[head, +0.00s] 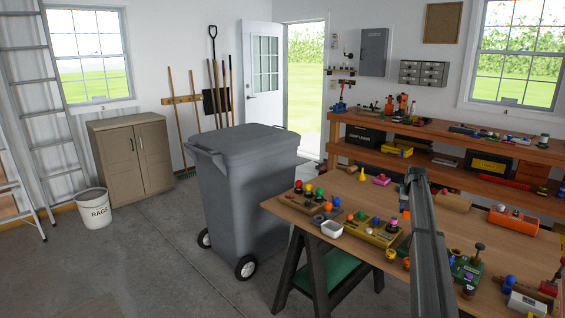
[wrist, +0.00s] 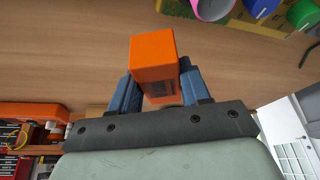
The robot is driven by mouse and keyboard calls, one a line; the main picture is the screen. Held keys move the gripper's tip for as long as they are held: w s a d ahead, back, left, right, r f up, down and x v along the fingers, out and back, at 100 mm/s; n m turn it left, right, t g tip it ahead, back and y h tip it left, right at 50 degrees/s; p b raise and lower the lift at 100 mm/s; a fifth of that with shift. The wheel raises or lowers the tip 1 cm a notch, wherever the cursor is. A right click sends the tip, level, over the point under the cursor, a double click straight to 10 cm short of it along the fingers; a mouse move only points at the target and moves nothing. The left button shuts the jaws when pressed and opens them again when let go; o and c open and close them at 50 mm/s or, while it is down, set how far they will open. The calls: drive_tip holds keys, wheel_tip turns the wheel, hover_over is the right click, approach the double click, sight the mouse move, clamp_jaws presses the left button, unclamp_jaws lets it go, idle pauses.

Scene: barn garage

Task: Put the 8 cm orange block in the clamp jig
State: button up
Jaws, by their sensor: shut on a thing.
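The orange block (wrist: 153,62) is upright between the two blue fingers of my gripper (wrist: 158,90) in the wrist view. The fingers press on its left and right sides, and its lower part is partly hidden by them. Bare wood bench top shows behind it. In the head view my dark arm crosses the right part of the workbench (head: 315,228), and I cannot make out the gripper or the block there. I cannot tell for certain which thing is the clamp jig; a green device (head: 465,272) with a dark knob stands right of my arm.
A yellow board with coloured knobs (head: 372,232) lies left of my arm; a similar yellow piece (wrist: 258,22) is at the wrist view's top right. A white cup (head: 332,229) sits at the bench's front edge. An orange tool (head: 513,222) lies at right. A grey bin (head: 243,185) stands beside the bench.

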drive_tip(key=s+a+r+m, duration=0.1)
drive_tip(key=s+a, duration=0.4)
drive_tip(key=s, duration=0.4)
drive_tip(key=s+a+r+m, duration=0.1)
drive_tip(key=s+a+r, duration=0.1)
drive_tip(key=s+a, duration=0.45)
drive_tip(key=s+a+r, duration=0.1)
drive_tip(key=s+a, duration=0.2)
drive_tip(key=s, duration=0.7)
drive_tip(key=s+a+r+n, duration=0.1)
drive_tip(key=s+a+r, duration=0.2)
drive_tip(key=s+a, duration=0.75)
drive_tip(key=w+a+r+n+y, duration=0.1)
drive_tip(key=a+r+n, duration=0.3)
drive_tip(key=a, duration=0.9)
drive_tip(key=s+f, duration=0.2)
drive_tip(key=f, duration=0.5)
drive_tip(key=s+f+n, duration=0.1)
drive_tip(key=s+f, duration=0.1)
drive_tip(key=f, duration=0.5)
drive_tip(key=shift+s+d+f+n+y, duration=0.25)
drive_tip(key=shift+d+f+n+y, duration=0.05)
drive_tip(key=shift+f+y, duration=0.1)
